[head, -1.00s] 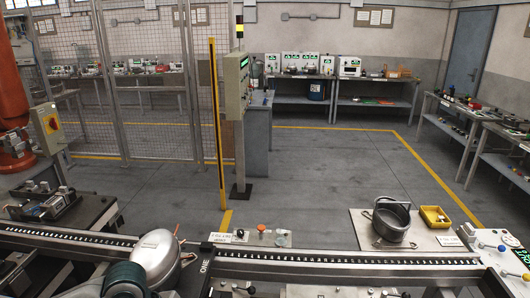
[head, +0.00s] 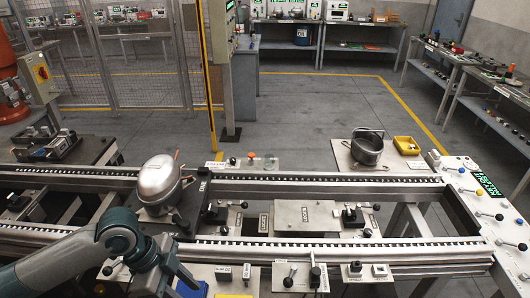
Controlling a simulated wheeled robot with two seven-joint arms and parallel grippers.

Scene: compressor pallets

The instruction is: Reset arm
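My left arm (head: 118,236) comes in from the lower left in the head view, dark teal and grey. It bends at a rounded joint and runs down past the bottom edge. Its gripper does not show. My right arm and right gripper are not in view. A silver domed compressor (head: 160,180) stands on the conveyor at left centre, just beyond my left arm. The arm's lower part covers some of the near rail, and I see no contact with the compressor.
Conveyor rails (head: 330,250) cross the front, with metal fixtures (head: 305,216) between them. A control panel (head: 490,195) with levers is at right. The floor beyond is clear.

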